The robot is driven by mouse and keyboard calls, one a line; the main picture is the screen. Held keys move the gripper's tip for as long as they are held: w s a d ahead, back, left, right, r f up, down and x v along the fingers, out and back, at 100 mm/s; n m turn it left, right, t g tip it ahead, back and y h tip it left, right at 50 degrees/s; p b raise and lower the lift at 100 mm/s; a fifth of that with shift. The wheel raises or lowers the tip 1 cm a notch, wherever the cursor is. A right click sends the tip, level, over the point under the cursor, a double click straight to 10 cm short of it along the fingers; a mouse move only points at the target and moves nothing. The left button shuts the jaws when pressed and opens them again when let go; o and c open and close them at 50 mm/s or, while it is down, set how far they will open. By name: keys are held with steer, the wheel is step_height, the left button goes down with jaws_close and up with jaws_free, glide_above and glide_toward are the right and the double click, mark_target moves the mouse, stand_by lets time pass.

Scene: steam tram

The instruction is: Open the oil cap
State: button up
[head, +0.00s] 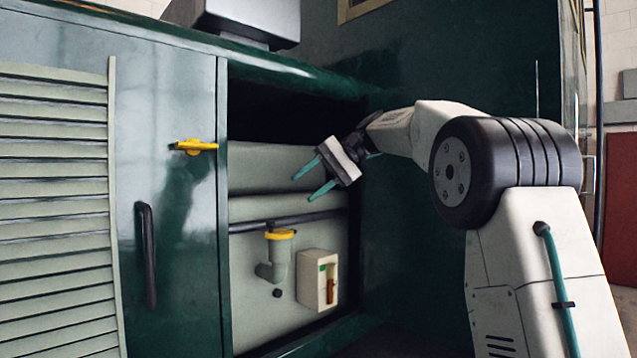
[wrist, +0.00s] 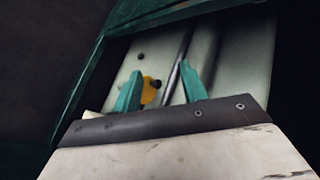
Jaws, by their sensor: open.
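The oil cap (head: 280,234) is a yellow disc on top of a grey-green bent filler pipe (head: 278,260) inside the open compartment. In the wrist view the yellow cap (wrist: 150,90) is partly hidden behind the left fingertip. My gripper (head: 308,184) is open and empty, with two teal fingers pointing left into the compartment opening. In the head view it is above and to the right of the cap and apart from it. The two fingertips also show in the wrist view (wrist: 160,82).
A dark horizontal pipe (head: 300,220) runs just above the cap. A pale box with a green and orange gauge (head: 318,280) is right of the filler pipe. A dark green sliding panel with a black handle (head: 147,255) and yellow latch (head: 195,147) stands left of the opening.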

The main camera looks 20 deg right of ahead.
steer(key=s, duration=0.5)
steer(key=shift+a+r, duration=0.2)
steer(key=shift+s, duration=0.1)
